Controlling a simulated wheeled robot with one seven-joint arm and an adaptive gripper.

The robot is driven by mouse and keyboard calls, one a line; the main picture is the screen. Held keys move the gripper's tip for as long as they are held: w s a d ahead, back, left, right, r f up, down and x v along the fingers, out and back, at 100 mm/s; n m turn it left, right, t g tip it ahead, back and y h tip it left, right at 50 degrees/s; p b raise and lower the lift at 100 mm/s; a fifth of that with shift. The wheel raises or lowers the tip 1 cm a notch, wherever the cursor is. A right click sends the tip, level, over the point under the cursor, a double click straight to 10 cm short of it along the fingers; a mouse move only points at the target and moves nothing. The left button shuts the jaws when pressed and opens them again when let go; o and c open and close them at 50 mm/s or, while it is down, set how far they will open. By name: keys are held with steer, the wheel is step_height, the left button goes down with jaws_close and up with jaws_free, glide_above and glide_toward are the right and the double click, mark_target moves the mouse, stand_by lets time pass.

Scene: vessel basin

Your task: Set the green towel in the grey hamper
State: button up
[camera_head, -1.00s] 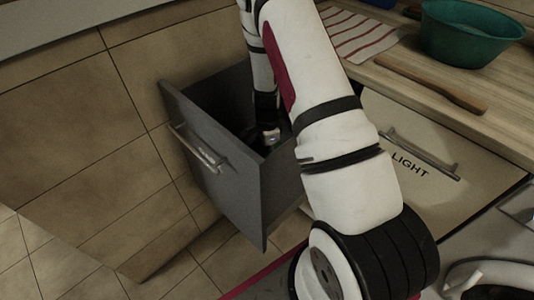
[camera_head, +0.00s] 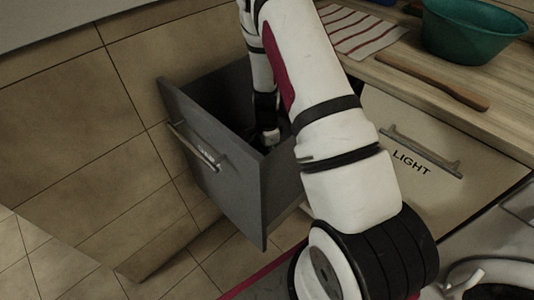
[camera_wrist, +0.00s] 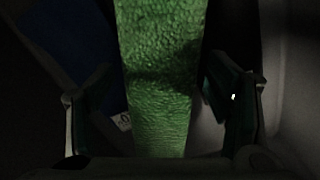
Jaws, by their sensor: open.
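The green towel (camera_wrist: 162,70) shows in the wrist view as a long, textured strip running down the middle between my fingers. My gripper (camera_wrist: 160,112) is open, with one finger on each side of the towel; I cannot tell whether either touches it. In the head view my forearm reaches down into the open grey pull-out hamper (camera_head: 218,175), and the gripper end is mostly hidden in its dark inside. The towel does not show in the head view.
A dark blue thing (camera_wrist: 62,45) with a small white tag lies left of the towel. A closed front marked LIGHT (camera_head: 400,150) stands right of the hamper. The counter holds a teal basin (camera_head: 470,35), a wooden strip (camera_head: 430,80) and a striped cloth (camera_head: 360,32).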

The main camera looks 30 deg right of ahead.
step_height(320, 180, up, 13)
steer(key=p, duration=0.3)
steer(key=s+a+r+n+y, duration=0.1)
steer(key=s+a+r+n, duration=0.25)
steer(key=r, duration=0.35)
steer(key=s+a+r+n+t, duration=0.1)
steer(key=s+a+r+n, duration=0.1)
steer(key=a+r, duration=0.35)
steer(key=s+a+r+n+y, duration=0.1)
steer(key=s+a+r+n, duration=0.15)
steer(key=r, duration=0.65)
steer(key=s+a+r+n, duration=0.1)
steer(key=s+r+n, duration=0.1)
steer(key=s+n, duration=0.2)
steer(key=s+a+r+n+h, duration=0.1)
steer(key=s+r+n, duration=0.2)
steer(key=s, duration=0.8)
steer(key=s+a+r+n+h, duration=0.1)
steer(key=s+r+n, duration=0.1)
steer(key=s+n, duration=0.3)
steer(key=s, duration=0.3)
steer(key=shift+a+r, duration=0.2)
steer(key=shift+r, duration=0.1)
steer(key=shift+s, duration=0.1)
step_height(320, 180, up, 15)
steer(key=t+p, duration=0.3)
steer(key=p, duration=1)
